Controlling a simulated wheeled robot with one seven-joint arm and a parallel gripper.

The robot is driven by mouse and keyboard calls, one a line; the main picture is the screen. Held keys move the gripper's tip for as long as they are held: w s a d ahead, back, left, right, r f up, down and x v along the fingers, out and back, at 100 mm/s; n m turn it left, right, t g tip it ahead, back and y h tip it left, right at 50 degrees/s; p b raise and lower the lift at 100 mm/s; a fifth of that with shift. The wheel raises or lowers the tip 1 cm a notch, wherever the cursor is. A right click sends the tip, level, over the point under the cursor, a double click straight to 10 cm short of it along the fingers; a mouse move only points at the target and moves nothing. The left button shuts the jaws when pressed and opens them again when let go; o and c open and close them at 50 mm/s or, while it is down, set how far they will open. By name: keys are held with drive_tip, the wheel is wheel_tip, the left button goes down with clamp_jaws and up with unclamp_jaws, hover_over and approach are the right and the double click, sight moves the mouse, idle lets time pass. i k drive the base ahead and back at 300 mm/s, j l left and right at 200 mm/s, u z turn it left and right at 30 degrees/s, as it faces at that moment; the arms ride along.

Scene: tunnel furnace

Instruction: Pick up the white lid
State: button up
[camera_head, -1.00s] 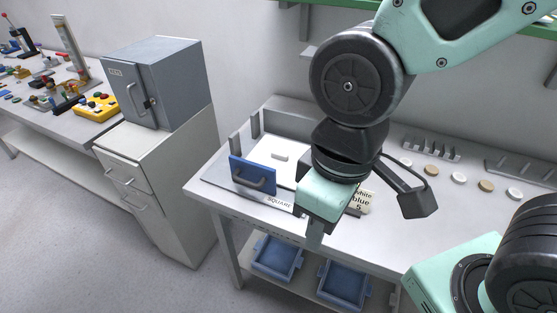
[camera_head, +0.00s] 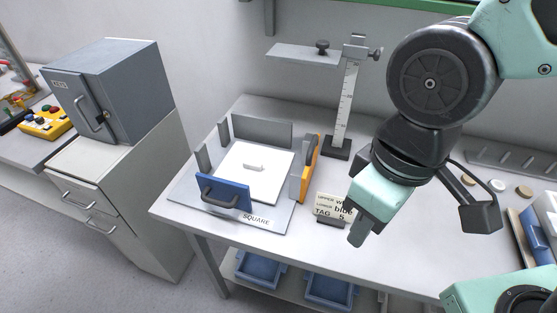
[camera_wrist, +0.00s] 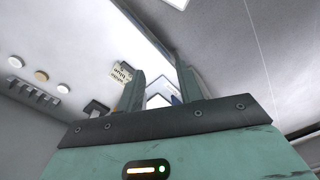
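The white lid (camera_head: 262,181) is a flat square plate with a small raised handle (camera_head: 253,167) on top. It lies inside a square fixture (camera_head: 183,192) labelled SQUARE on the table, between upright walls. My gripper (camera_head: 357,238) is to the right of the fixture, above the table's front part, pointing down and apart from the lid. In the wrist view my gripper (camera_wrist: 160,88) shows two fingers spread with a gap between them and nothing held. The lid cannot be made out clearly in the wrist view.
A blue handled block (camera_head: 222,193) stands at the fixture's front, an orange one (camera_head: 309,168) at its right. A tag holder (camera_head: 330,208) stands beside my gripper. A height gauge (camera_head: 347,110) rises behind. Small discs (camera_head: 497,185) lie at right; blue bins (camera_head: 258,269) sit below.

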sight(266, 169)
drive_tip(key=i+j+z, duration=0.1)
drive_tip(key=j+z, duration=0.25)
drive_tip(key=j, duration=0.25)
drive_tip(key=j+z, duration=0.35)
drive_tip(key=j, duration=1.5)
drive_tip(key=i+z, duration=0.05)
drive_tip(key=i, duration=0.05)
